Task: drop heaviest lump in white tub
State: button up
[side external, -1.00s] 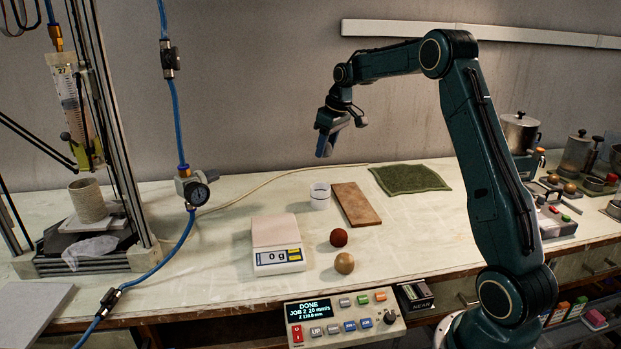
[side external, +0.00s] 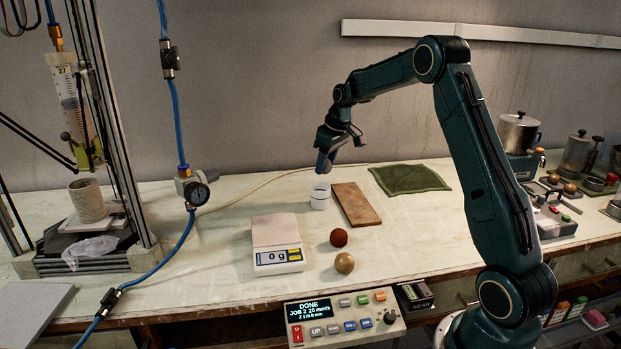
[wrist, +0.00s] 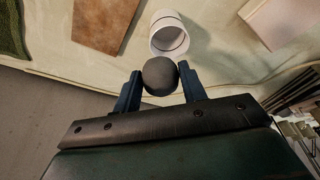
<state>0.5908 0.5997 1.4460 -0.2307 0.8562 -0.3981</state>
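My gripper (side external: 324,165) hangs above the white tub (side external: 320,198), its fingers pointing down. In the wrist view the gripper (wrist: 160,84) is shut on a dark grey round lump (wrist: 160,76). The lump is not clearly visible in the side view. The tub's open mouth shows just beyond the lump in the wrist view (wrist: 168,36), partly covered by it. A red-brown lump (side external: 338,237) and a tan lump (side external: 344,263) lie on the table, right of the scale (side external: 276,232), which reads 0 g and has a bare pan.
A brown board (side external: 356,204) lies right of the tub, with a green mat (side external: 410,177) beyond it. A control box (side external: 345,317) sits at the table's front edge. A clay printer frame (side external: 92,200) with a blue hose stands at the left.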

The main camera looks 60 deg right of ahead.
jog(key=o, duration=0.5)
jog(key=shift+c, duration=0.2)
jog(key=shift+r, duration=0.1)
jog(key=v, duration=1.3)
jog(key=shift+r, duration=0.3)
jog(key=shift+s, duration=0.1)
